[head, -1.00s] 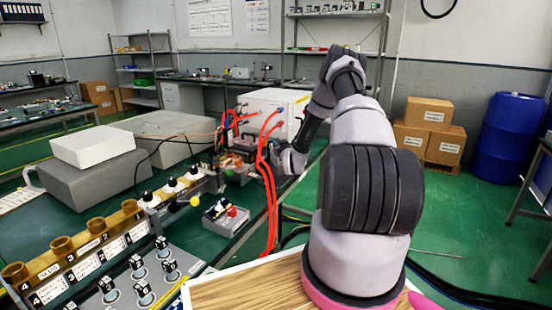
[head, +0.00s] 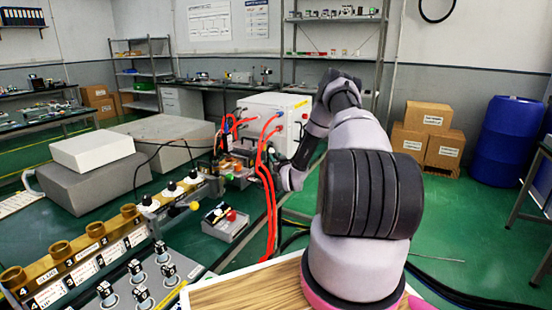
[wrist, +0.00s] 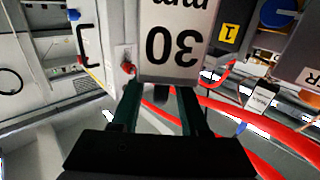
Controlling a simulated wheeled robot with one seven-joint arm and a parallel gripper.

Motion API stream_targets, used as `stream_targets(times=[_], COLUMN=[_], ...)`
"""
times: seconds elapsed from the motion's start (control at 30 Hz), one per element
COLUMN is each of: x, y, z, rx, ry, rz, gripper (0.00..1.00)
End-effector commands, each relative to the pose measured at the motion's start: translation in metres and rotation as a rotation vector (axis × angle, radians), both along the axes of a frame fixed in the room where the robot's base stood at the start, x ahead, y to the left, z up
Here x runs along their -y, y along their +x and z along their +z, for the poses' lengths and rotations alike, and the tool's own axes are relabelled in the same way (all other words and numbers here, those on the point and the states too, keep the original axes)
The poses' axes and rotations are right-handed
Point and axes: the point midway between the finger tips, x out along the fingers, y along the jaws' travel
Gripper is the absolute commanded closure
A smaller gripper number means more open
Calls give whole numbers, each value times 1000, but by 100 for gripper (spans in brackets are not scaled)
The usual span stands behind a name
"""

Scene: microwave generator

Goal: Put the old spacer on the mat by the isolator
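My gripper (wrist: 160,92) shows in the wrist view with its two dark fingers apart. I see only background and red cable between them. A white plate marked "30" (wrist: 175,45), upside down, is just past the fingertips; whether they touch it is unclear. In the head view my wrist is at the far bench end, behind red cables (head: 268,185) and beside a cluster of orange-brown parts (head: 236,170). The fingers are hard to make out there. I cannot pick out the old spacer, the mat or the isolator with certainty.
A white cabinet (head: 275,118) stands behind my wrist, with red cables looping from it. A small grey box with coloured knobs (head: 226,222) is on the bench. A brass rail with sockets (head: 90,255) and several numbered pegs (head: 142,297) are at left. A wooden board (head: 240,292) is in front.

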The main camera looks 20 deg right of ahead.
Motion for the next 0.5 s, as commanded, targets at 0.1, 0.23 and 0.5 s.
stream_targets(times=[0.1,0.23,0.5], x=[0,0,-1], y=[0,0,-21], z=[0,0,1], rx=[0,0,-4], ry=[0,0,1], rz=[0,0,-2], gripper=[54,54,54])
